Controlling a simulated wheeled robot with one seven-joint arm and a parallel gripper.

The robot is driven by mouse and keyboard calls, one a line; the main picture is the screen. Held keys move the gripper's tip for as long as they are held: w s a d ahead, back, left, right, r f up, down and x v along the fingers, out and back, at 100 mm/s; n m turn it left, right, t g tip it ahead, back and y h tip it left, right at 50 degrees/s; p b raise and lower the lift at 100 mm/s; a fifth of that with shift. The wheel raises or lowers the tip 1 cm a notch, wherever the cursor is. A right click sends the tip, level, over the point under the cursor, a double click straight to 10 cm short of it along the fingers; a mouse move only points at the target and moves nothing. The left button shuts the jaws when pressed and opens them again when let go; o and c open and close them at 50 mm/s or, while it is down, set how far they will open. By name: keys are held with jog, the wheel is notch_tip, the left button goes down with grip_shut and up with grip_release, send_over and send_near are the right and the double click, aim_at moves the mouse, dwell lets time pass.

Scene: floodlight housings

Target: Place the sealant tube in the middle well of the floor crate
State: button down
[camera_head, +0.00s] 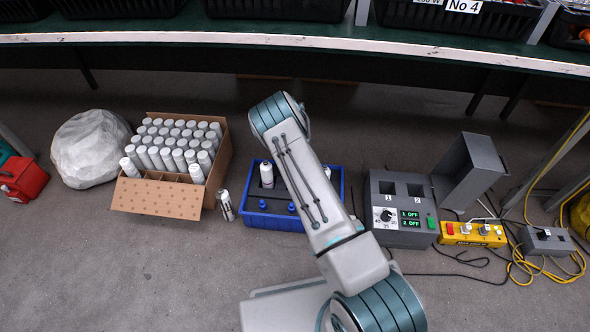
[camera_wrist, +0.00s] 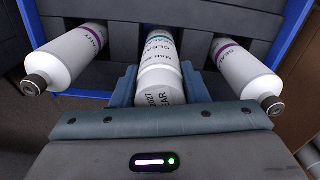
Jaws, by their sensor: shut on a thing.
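The sealant tube (camera_wrist: 160,70) is white with a teal band and dark lettering. My gripper (camera_wrist: 158,84) is shut on it, one finger on each side, in the wrist view. Its far end points into the crate's grey dividers between two other tubes; I cannot tell whether it rests on the well floor. The blue floor crate (camera_head: 262,221) stands on the floor in the head view, and its rim shows in the wrist view (camera_wrist: 292,30). My arm covers the crate's middle, the held tube and my gripper in the head view.
In the wrist view a purple-banded tube stands left (camera_wrist: 66,56) and another right (camera_wrist: 245,72). Left of the crate are a loose can (camera_head: 226,205) and a cardboard box (camera_head: 160,197) of white tubes. A grey control box (camera_head: 400,238) stands close right. A shelf (camera_head: 300,40) runs behind.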

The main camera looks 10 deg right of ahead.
jog(key=shift+f, duration=0.2)
jog(key=c, duration=0.8)
grip_release()
jog(key=shift+r, duration=0.1)
notch_tip(320, 180, up, 12)
jog(key=p, duration=0.4)
jog(key=shift+r, duration=0.1)
